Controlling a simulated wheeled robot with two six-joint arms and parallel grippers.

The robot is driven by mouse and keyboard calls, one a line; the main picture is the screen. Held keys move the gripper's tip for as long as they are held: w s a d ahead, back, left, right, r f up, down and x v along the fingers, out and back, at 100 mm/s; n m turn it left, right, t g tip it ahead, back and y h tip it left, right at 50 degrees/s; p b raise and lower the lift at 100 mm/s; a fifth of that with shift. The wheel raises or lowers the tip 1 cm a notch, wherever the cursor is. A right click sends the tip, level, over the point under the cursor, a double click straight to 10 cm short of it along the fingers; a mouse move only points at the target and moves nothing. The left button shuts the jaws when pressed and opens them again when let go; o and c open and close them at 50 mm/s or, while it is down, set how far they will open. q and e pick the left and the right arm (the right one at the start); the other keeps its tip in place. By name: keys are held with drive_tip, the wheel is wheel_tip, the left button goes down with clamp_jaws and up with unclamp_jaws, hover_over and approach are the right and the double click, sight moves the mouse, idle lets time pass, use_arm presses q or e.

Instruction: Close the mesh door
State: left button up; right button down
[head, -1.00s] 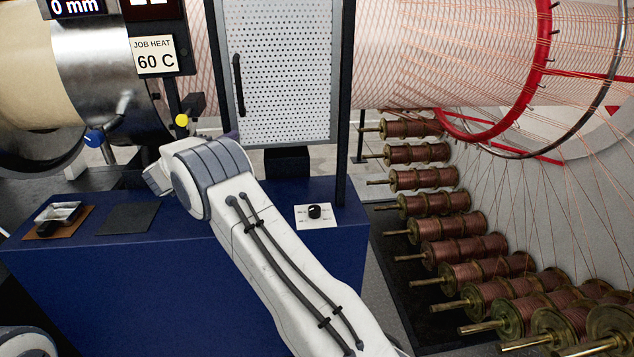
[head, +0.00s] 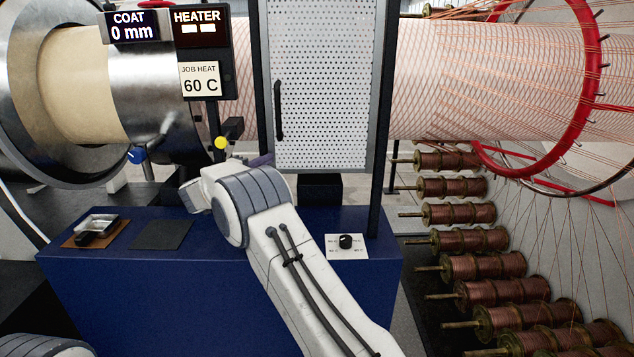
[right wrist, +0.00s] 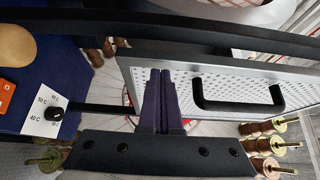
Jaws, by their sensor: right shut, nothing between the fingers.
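The mesh door (head: 325,80) is a pale perforated panel in a dark upright frame, at the top centre of the head view. A black bar handle (head: 278,110) is on its left side. In the right wrist view the door (right wrist: 225,72) lies across the right half, its edge showing, with the handle (right wrist: 238,104) to the right of the fingers. I cannot tell how wide the door stands. My right gripper (right wrist: 160,75) has its purple fingers together, empty, by the door's edge; contact is unclear. In the head view it is mostly hidden behind my arm. My left gripper is out of view.
Several copper spools (head: 485,265) line the right. A metal drum and heater display (head: 202,45) are left.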

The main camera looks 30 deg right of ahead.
drive_tip(key=s+a+n+t+y+b, duration=0.25)
drive_tip(key=a+n+t+y, duration=0.5)
drive_tip(key=a+n, duration=0.55)
drive_tip(key=s+a+f+n+g+y, duration=0.2)
drive_tip(key=s+a+f+n+y, duration=0.1)
drive_tip(key=s+f+n+y, duration=0.35)
drive_tip(key=s+d+f+n+g+y, duration=0.1)
drive_tip(key=s+f+n+g, duration=0.35)
drive_tip(key=s, duration=0.55)
drive_tip(key=s+f+n+g, duration=0.3)
drive_tip(key=s+f, duration=0.3)
drive_tip(key=s, duration=0.4)
drive_tip(key=s+d+f+n+g+y, duration=0.1)
drive_tip(key=s+f+n+g, duration=0.35)
drive_tip(key=s, duration=0.55)
use_arm(q)
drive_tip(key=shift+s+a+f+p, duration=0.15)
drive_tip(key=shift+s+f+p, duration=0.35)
drive_tip(key=shift+p, duration=0.6)
use_arm(e)
drive_tip(key=s+a+r+n+g, duration=0.1)
drive_tip(key=s+a+r+n, duration=0.2)
drive_tip(key=s+a, duration=0.3)
drive_tip(key=s+a+r+n+y, duration=0.1)
drive_tip(key=s+a+r+n, duration=0.2)
drive_tip(key=s+a+r, duration=0.2)
drive_tip(key=s+a, duration=0.2)
drive_tip(key=shift+a+n+g, duration=0.35)
